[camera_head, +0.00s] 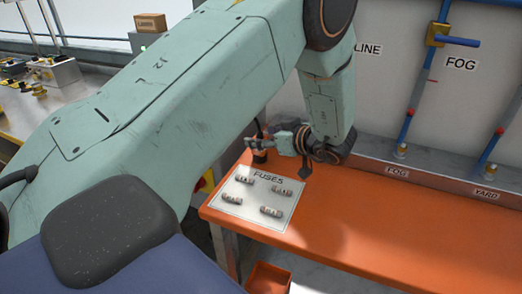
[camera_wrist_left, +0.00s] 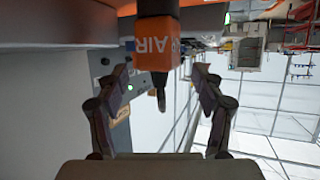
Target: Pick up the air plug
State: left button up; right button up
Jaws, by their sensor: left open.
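The air plug (camera_wrist_left: 158,42) hangs across the top middle of the left wrist view. It has an orange body lettered AIR, upside down in this view, with dark ends. My left gripper (camera_wrist_left: 162,76) is open, with one finger on either side of the plug and a gap at both sides. In the head view, my left gripper (camera_head: 263,142) is at the back left of the orange bench, by a small dark upright thing (camera_head: 260,157) that seems to be the plug. The fingers partly hide it there. My right gripper is not in view.
The orange bench (camera_head: 350,215) bears a white FUSES sheet (camera_head: 238,198) with several fuses, just in front of the gripper. A panel with blue pipes (camera_head: 418,80) stands behind. The bench's right part is clear. An orange bin (camera_head: 268,278) is below the front edge.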

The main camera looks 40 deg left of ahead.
pick_arm(q)
jog(key=shift+a+f, duration=0.2)
jog(key=shift+a, duration=0.5)
jog(key=shift+a+f, duration=0.15)
jog(key=shift+a, duration=0.1)
jog(key=shift+d, duration=0.3)
jog(key=c, duration=0.4)
jog(key=shift+a, duration=0.2)
jog(key=c, duration=0.4)
jog(key=shift+d, duration=0.1)
jog(key=c, duration=0.6)
jog(key=shift+o, duration=0.2)
